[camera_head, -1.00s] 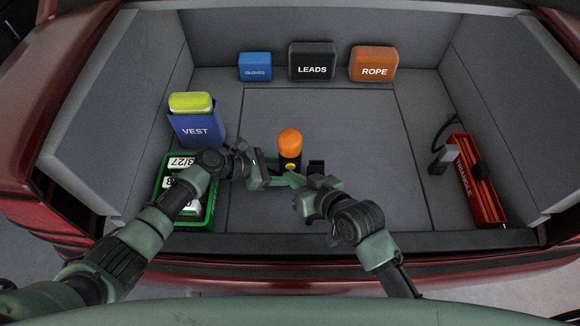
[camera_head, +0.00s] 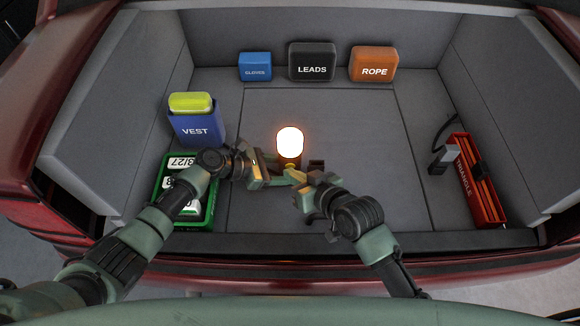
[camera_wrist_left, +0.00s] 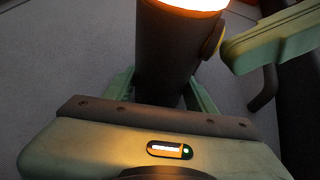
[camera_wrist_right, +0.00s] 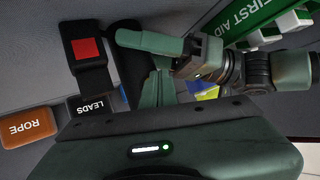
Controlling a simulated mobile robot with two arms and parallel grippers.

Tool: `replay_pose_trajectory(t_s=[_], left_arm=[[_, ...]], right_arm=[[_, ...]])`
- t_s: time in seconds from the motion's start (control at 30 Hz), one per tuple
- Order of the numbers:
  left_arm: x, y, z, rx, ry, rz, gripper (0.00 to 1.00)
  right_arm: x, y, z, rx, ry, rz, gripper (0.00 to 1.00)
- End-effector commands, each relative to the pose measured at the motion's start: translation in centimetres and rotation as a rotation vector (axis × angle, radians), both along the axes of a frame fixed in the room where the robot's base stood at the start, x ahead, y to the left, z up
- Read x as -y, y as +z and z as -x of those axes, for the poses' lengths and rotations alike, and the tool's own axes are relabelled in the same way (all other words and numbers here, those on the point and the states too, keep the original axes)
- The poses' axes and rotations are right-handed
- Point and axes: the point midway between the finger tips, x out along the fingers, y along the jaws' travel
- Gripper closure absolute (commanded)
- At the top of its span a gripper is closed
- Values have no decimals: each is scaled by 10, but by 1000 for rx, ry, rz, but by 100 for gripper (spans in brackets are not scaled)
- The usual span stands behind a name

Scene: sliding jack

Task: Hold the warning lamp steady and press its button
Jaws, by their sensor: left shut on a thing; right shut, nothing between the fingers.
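The warning lamp (camera_head: 290,144) stands upright on the trunk floor, its dome glowing bright white-orange over a dark body. My left gripper (camera_head: 268,172) is shut on the lamp's lower body from the left. In the left wrist view the dark lamp body (camera_wrist_left: 170,50) sits between its fingers, with the round button (camera_wrist_left: 212,40) on its side. My right gripper (camera_head: 296,175) is shut and empty, its fingertips at the button side. In the left wrist view the right fingertip (camera_wrist_left: 236,52) is at the button; contact is hard to tell.
A black block with a red square (camera_wrist_right: 87,52) stands close beside the lamp. A green first aid tray (camera_head: 208,215) and blue vest box (camera_head: 196,130) are left.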

Motion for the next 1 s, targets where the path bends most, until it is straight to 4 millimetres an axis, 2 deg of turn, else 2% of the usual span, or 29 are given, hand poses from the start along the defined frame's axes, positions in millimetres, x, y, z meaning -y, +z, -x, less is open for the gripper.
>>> replay_pose_trajectory(t_s=[0.57, 1.0], left_arm=[[0, 0, 0, 0, -1, 0, 77], [0, 0, 0, 0, -1, 0, 77]], right_arm=[[0, 0, 12, 0, 0, 0, 100], [0, 0, 55, -1, 0, 1, 100]])
